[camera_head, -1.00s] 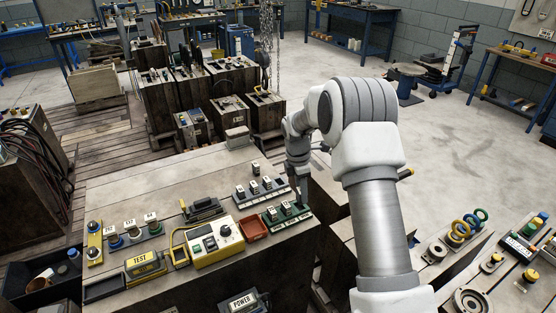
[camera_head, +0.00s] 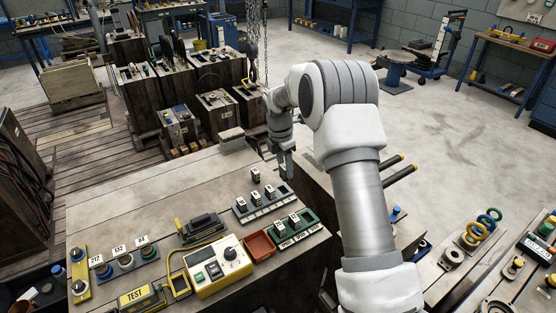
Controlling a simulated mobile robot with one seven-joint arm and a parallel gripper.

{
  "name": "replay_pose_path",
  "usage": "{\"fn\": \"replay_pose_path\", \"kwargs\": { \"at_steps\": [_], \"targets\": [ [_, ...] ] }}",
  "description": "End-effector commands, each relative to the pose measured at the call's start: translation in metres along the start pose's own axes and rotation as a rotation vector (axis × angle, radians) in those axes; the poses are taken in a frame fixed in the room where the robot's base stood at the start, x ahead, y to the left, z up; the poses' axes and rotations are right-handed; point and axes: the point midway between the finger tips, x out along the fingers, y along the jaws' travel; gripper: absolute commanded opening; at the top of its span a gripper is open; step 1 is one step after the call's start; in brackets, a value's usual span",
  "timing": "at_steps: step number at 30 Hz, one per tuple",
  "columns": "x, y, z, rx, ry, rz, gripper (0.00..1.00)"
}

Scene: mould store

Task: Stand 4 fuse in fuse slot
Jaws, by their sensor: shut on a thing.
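My gripper (camera_head: 287,172) points down over the far right part of the bench, beyond the two racks. It is shut on what seems to be a fuse, which is small and mostly hidden between the jaws. A grey rack (camera_head: 243,216) holds dark fuses with white labels, among them one fuse (camera_head: 256,198) and another fuse (camera_head: 270,191). A further fuse (camera_head: 255,175) stands just behind this rack. A green rack (camera_head: 315,228) in front carries more fuses, including one fuse (camera_head: 281,229) and a neighbour (camera_head: 294,220). Which slots are empty is too small to tell.
A red tray (camera_head: 260,245), a yellow-and-white meter (camera_head: 218,268) and a black-handled device (camera_head: 202,228) stand left of the green rack. A yellow TEST box (camera_head: 138,297) and several labelled knobs lie further left.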

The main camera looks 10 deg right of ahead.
Motion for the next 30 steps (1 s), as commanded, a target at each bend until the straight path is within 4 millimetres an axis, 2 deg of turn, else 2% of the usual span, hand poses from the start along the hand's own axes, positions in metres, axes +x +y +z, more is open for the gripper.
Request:
{"fn": "replay_pose_path", "kwargs": {
  "at_steps": [11, 24, 30],
  "targets": [
    [0.005, 0.000, -0.001, 0.000, 0.000, 0.000, 0.00],
    [0.041, 0.000, -0.005, 0.000, 0.000, 0.000, 0.00],
    [0.050, 0.000, -0.006, 0.001, 0.000, 0.000, 0.00]
  ]
}}
